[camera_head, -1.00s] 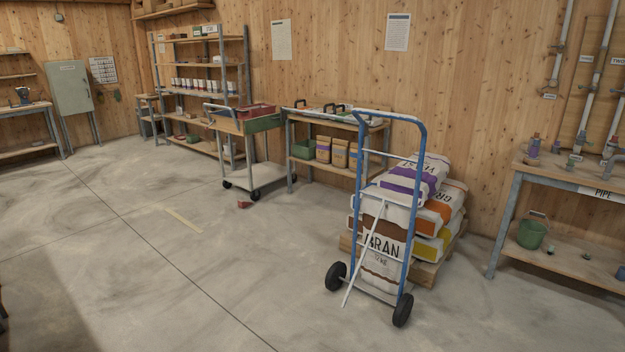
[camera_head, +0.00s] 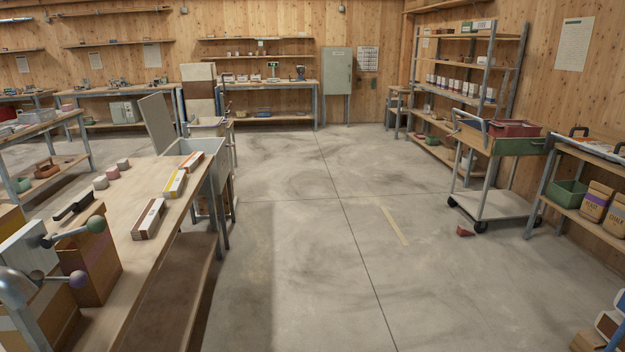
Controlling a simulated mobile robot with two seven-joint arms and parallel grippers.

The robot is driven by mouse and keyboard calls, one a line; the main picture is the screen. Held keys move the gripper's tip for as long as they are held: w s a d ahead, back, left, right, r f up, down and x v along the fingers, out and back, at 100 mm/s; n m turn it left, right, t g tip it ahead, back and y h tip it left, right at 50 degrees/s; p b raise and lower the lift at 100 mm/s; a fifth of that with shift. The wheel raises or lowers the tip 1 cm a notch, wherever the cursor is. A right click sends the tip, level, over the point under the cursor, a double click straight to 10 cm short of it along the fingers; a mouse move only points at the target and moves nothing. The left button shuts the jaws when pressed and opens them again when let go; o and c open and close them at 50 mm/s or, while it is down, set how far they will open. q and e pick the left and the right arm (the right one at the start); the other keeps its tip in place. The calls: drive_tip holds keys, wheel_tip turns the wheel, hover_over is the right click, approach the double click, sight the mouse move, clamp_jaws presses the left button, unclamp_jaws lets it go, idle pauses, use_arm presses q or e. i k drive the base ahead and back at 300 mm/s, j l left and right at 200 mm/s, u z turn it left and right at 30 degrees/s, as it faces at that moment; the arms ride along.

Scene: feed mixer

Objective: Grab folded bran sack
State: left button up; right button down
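I cannot make out a folded bran sack in this view. At the bottom right edge, a small part of stacked sacks (camera_head: 608,324) shows, cut off by the frame, and I cannot read any name on it. Neither of my grippers is in view.
Open concrete floor (camera_head: 305,265) fills the middle. A wheeled cart (camera_head: 492,200) stands at the right, with a small red object (camera_head: 464,231) on the floor before it. Coloured boxes (camera_head: 149,219) lie on the workbench. A grey cabinet (camera_head: 337,72) stands at the back.

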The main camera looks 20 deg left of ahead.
sight(143, 228)
drive_tip(key=i+j+u, duration=0.15)
drive_tip(key=i+u, duration=0.3)
drive_tip(key=i, duration=0.25)
drive_tip(key=i+u, duration=0.5)
drive_tip(key=i, duration=0.15)
